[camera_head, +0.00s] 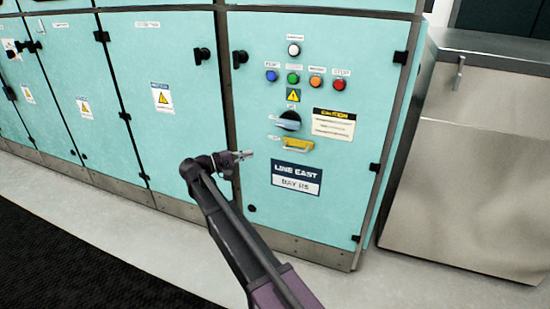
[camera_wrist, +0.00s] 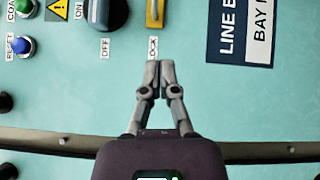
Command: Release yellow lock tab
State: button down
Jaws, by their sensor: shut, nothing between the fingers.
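The yellow lock tab (camera_head: 297,144) is a small bar on the turquoise cabinet door, just below a dark rotary switch (camera_head: 289,121). In the wrist view the tab (camera_wrist: 155,12) is at the top edge and partly cut off, with a LOCK label at its near end. The switch knob (camera_wrist: 104,12) is beside it. My gripper (camera_head: 249,154) is left of the tab in the head view, apart from it. In the wrist view my gripper (camera_wrist: 160,66) is shut and empty, its tips just below the label. Contact with the door cannot be told.
A row of coloured buttons (camera_head: 294,78) is above the switch. A yellow caution label (camera_head: 333,124) is to the right and a blue LINE EAST plate (camera_head: 297,178) is below. A steel cabinet (camera_head: 462,170) stands at the right. A black door latch (camera_head: 240,58) sticks out at the upper left.

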jog(key=shift+a+f+t+h+b, duration=0.2)
jog(key=shift+a+b, duration=0.25)
jog(key=shift+a, duration=0.45)
jog(key=shift+a+f+t+h+b, duration=0.1)
jog(key=shift+a+f+t+b, duration=0.25)
jog(key=shift+a, duration=0.5)
jog(key=shift+w+d, duration=0.1)
jog(key=p, duration=0.1)
send_near(284, 145)
jog(key=w+d, duration=0.4)
jog(key=w, duration=0.1)
jog(key=shift+s+d+p, duration=0.25)
jog(key=shift+d+p, duration=0.05)
jog(key=shift+d, duration=0.6)
jog(key=shift+s+d, duration=0.3)
jog(key=shift+d, duration=0.55)
jog(key=shift+s+d, duration=0.3)
jog(key=shift+d, duration=0.55)
